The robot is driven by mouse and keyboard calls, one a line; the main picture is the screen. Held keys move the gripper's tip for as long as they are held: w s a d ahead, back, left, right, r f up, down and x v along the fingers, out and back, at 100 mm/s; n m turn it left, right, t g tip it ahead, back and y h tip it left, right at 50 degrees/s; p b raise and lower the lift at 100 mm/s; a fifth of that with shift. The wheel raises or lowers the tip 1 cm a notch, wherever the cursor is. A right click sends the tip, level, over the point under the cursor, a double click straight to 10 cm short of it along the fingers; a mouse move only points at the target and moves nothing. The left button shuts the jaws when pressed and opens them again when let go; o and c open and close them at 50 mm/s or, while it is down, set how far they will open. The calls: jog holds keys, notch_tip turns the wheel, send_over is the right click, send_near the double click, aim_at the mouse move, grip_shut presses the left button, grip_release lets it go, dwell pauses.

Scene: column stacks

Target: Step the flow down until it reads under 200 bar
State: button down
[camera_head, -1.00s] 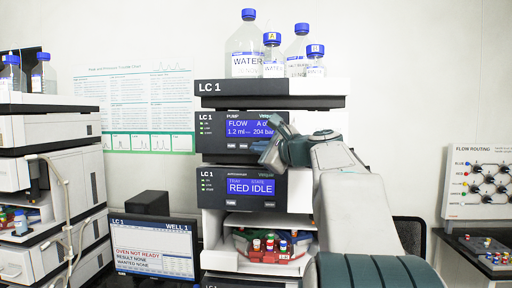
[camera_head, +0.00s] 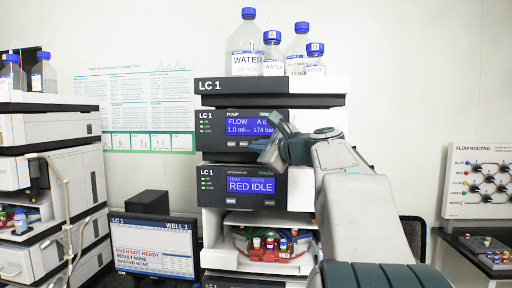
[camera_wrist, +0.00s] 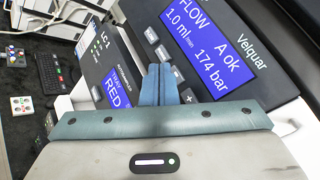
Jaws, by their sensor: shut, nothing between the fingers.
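The pump module (camera_head: 212,122) of the LC 1 stack has a blue display (camera_head: 250,127) reading FLOW 1.0 ml/min and 174 bar. In the wrist view the same display (camera_wrist: 207,40) shows "A ok", 1.0 ml/min and 174 bar. A row of small grey buttons (camera_wrist: 152,35) runs below the display, with a "+" mark near its right end. My gripper (camera_wrist: 160,72) is shut and empty, its fingertips at the button row. They cover part of the row, and I cannot tell whether they touch a button. In the head view my gripper (camera_head: 268,155) is at the pump panel's lower right.
Below the pump, the autosampler display (camera_head: 251,185) reads RED IDLE. Bottles (camera_head: 247,50) with blue caps stand on top of the stack. A monitor (camera_head: 152,248) reads OVEN NOT READY. A tray of coloured vials (camera_head: 270,245) sits in the open bay below.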

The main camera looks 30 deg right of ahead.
jog(key=s+a, duration=0.1)
jog(key=s, duration=0.1)
jog(key=s+a+b, duration=0.1)
jog(key=s, duration=0.1)
jog(key=shift+a, duration=0.4)
dwell(0.9)
jog(key=s+a+f+n+g, duration=0.45)
jog(key=a+f+n, duration=0.2)
jog(key=f, duration=0.55)
jog(key=s+a+f+n+g, duration=0.5)
jog(key=a+f, duration=0.3)
jog(key=f, duration=0.3)
jog(key=s+a+f+n+g+h, duration=0.1)
jog(key=s+f+n+g+h, duration=0.2)
jog(key=s+f+n, duration=0.9)
notch_tip(320, 180, down, 5)
jog(key=shift+s+g+h, duration=0.3)
jog(key=shift+s+g, duration=0.05)
jog(key=shift+s, duration=0.65)
dwell(1.5)
